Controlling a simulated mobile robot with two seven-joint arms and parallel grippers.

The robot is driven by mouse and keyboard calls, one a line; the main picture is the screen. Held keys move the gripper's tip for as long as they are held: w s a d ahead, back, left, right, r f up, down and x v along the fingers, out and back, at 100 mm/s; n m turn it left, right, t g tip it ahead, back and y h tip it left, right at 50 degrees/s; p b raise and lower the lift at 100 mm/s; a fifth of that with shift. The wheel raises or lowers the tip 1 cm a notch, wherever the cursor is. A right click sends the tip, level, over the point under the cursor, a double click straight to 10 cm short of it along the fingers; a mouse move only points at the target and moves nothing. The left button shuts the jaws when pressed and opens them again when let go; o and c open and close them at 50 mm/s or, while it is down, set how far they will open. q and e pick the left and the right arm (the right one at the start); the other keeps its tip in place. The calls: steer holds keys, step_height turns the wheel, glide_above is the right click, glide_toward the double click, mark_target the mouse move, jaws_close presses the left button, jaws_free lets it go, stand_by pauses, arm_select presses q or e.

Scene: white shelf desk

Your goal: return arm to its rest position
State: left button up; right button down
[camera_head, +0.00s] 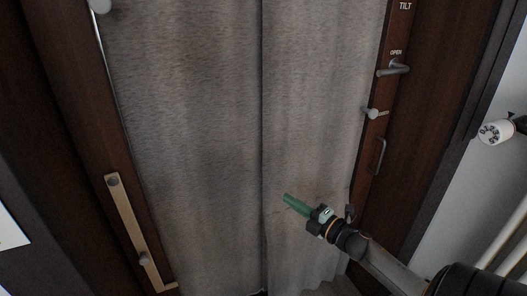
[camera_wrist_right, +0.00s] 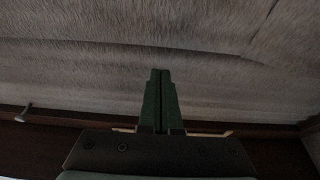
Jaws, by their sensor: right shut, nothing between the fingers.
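My right gripper (camera_head: 287,198) has green fingers and reaches in from the lower right in the head view, in front of a grey curtain. Its two fingers lie together in the right wrist view (camera_wrist_right: 158,84), shut with nothing between them. The curtain (camera_wrist_right: 90,50) fills most of the wrist view beyond the fingertips. Whether the fingers touch the cloth I cannot tell. My left gripper does not show in either view.
The grey curtain (camera_head: 190,110) hangs between dark wooden frames. The right frame (camera_head: 430,110) carries a handle (camera_head: 394,69), a knob (camera_head: 374,113) and a pull (camera_head: 379,156). A light strip (camera_head: 133,229) is on the left frame. A white round fixture (camera_head: 495,132) sits at the far right.

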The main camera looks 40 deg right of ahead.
steer(key=s+a+f+m+g, duration=0.3)
steer(key=s+a+f+m, duration=0.25)
steer(key=a, duration=0.45)
steer(key=s+a+f+m+g+y, duration=0.1)
steer(key=s+a+f+m+g, duration=0.1)
steer(key=s+a+f+m, duration=0.5)
steer(key=s+a+f+m+g, duration=0.25)
steer(key=a+f, duration=0.25)
steer(key=a, duration=0.7)
arm_select(q)
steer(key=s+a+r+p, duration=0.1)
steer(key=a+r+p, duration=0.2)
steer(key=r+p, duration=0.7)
steer(key=p, duration=0.4)
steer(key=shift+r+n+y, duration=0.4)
arm_select(e)
step_height(320, 180, up, 11)
steer(key=s+m+g, duration=0.1)
steer(key=s+m, duration=0.1)
steer(key=s, duration=0.1)
steer(key=shift+d+f, duration=0.15)
steer(key=shift+d, duration=0.2)
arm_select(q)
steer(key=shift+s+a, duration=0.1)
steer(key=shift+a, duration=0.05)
